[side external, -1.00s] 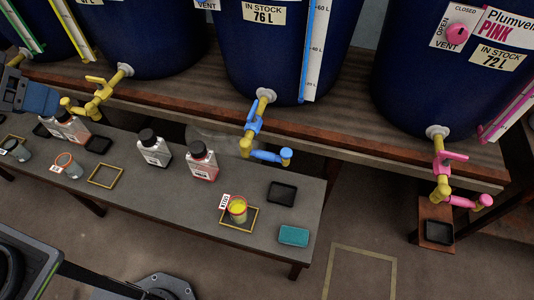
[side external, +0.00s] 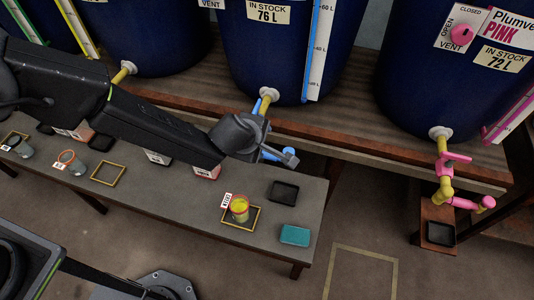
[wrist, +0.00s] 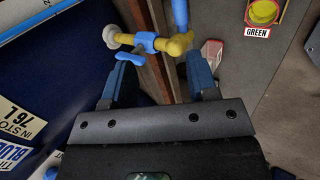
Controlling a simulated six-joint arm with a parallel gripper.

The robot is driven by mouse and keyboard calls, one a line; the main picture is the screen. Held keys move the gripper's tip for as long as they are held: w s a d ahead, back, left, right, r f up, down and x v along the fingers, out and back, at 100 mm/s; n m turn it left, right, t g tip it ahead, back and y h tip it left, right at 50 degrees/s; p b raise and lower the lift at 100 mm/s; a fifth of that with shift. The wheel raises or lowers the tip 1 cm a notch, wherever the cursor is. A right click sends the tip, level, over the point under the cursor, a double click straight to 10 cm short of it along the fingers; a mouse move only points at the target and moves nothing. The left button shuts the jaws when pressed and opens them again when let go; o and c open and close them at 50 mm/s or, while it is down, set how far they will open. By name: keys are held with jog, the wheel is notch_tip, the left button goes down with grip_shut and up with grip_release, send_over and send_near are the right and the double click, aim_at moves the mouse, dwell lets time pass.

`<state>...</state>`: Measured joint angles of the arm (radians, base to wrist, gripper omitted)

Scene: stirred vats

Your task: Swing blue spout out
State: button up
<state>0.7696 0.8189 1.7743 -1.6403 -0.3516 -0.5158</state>
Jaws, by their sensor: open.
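The blue spout (side external: 268,153) hangs off the yellow tap of the middle vat, above the bench edge. My arm partly covers it in the side view. In the wrist view the blue spout (wrist: 180,14) runs from the yellow elbow to the top edge. The blue tap handle (wrist: 131,58) lies beside the yellow pipe; a sliver of this handle (side external: 257,106) shows in the side view. My gripper (wrist: 158,62) is open. Its fingers are on either side of the yellow elbow's near side, with the handle close to the left finger. I cannot tell whether anything touches.
A cup of yellow-green liquid (side external: 240,207) stands in a yellow frame on the bench (side external: 190,215), with a black tray (side external: 283,191) and teal pad (side external: 294,235) to its right. The pink-tapped vat (side external: 440,70) stands right.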

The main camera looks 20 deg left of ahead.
aim_at(267, 155)
jog(key=shift+n+y, duration=0.5)
jog(key=s+x, duration=0.1)
jog(key=x, duration=0.4)
jog(key=s+f+x, duration=0.1)
jog(key=x, duration=0.4)
jog(key=s+f+x, duration=0.1)
jog(key=x, duration=0.5)
jog(key=shift+w+f, duration=0.1)
grip_shut()
